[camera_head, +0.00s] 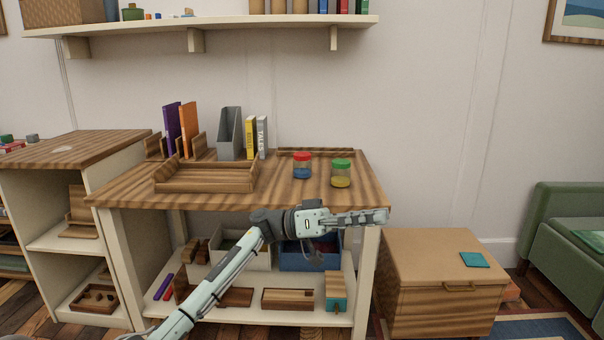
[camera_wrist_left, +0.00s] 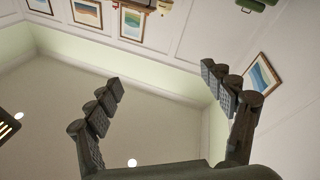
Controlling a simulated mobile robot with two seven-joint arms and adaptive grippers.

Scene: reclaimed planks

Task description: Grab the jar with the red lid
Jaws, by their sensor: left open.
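The jar with the red lid (camera_head: 302,166) stands upright on the wooden table top, with blue contents low in its clear body. A similar jar with a green lid (camera_head: 341,173) and yellow contents stands close to its right, nearer the front edge. My left gripper (camera_head: 384,217) points to the right in front of the table's front edge, lower in the picture than both jars. It is empty. Neither jar shows there. My right gripper is in neither view.
The table top (camera_head: 270,198) also holds a wooden tray (camera_head: 205,189), a grey file holder (camera_head: 229,133) and upright books (camera_head: 256,137) left of the jars. Bins and blocks fill the shelf below. A wooden chest (camera_head: 440,295) stands to the right.

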